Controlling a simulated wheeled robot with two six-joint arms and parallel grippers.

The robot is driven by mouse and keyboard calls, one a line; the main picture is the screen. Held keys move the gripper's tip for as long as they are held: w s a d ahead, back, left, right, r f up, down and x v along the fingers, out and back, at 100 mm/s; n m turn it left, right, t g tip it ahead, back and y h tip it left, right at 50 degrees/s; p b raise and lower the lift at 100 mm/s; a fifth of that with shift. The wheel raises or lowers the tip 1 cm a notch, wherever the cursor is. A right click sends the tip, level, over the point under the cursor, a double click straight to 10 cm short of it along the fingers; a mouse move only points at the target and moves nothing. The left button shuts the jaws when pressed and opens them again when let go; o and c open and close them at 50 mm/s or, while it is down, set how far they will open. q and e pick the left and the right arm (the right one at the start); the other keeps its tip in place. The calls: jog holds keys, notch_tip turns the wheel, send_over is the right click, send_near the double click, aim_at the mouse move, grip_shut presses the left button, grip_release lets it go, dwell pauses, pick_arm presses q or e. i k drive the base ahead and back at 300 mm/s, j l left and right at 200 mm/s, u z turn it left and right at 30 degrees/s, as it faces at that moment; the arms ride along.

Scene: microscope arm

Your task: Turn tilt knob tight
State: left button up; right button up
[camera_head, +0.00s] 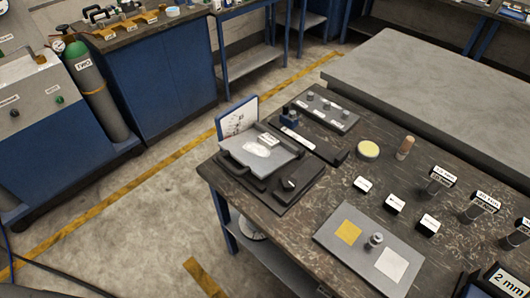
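A dark device (254,176) sits at the left corner of the workbench, with a light grey plate (243,153) on top. A pale irregular patch and a small white label lie on the plate. A black knob (289,184) with a light mark stands on the device's base, right of the plate. It looks like the tilt knob, but its wording is not readable. How tight it is cannot be told. Neither of my grippers shows in the head view, and nothing touches the knob.
Behind the device stands a blue-framed picture card (238,117). A dark tray with several small posts (321,109) is farther back. A yellow disc (368,149), labelled blocks (394,204) and a grey plate with coloured squares (352,257) lie to the right. Bench space around the knob's right is fairly clear.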

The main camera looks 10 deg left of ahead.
aim_at(288, 183)
jog(key=k+z, duration=0.3)
jog(key=k, duration=0.35)
jog(key=k+l+z, duration=0.15)
jog(key=k+z, duration=0.15)
jog(key=k, duration=0.4)
